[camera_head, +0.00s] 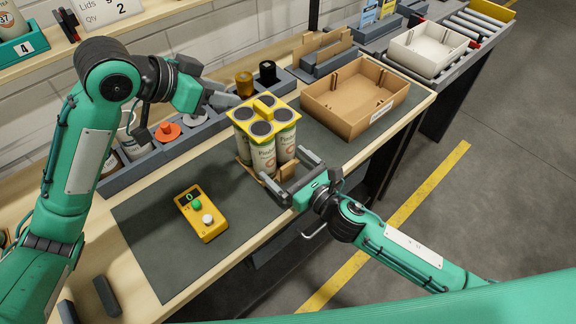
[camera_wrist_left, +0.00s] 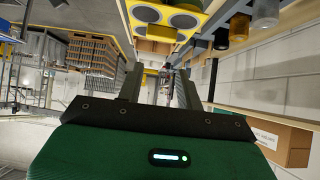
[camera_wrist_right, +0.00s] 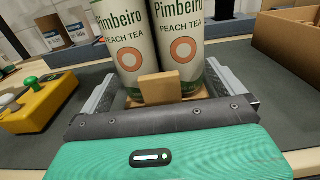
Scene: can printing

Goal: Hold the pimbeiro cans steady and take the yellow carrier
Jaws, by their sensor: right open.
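Several white Pimbeiro peach tea cans (camera_head: 264,156) stand upright in a group on a small wooden base with a raised tab (camera_wrist_right: 160,88). The yellow carrier (camera_head: 264,107) sits on top of the cans; part of it also shows at the top of the left wrist view (camera_wrist_left: 160,32). My left gripper (camera_head: 226,96) is just left of the carrier, apart from it, with its fingers spread and nothing between them. My right gripper (camera_head: 290,176) is low at the front right of the cans. Its open fingers lie on either side of the base and lower cans; contact is unclear.
A yellow control box (camera_head: 202,213) with buttons lies on the dark mat at front left. An open cardboard box (camera_head: 354,97) is at back right. A grey rack (camera_head: 170,145) with several items runs behind the cans. A white bin (camera_head: 428,50) stands on rollers.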

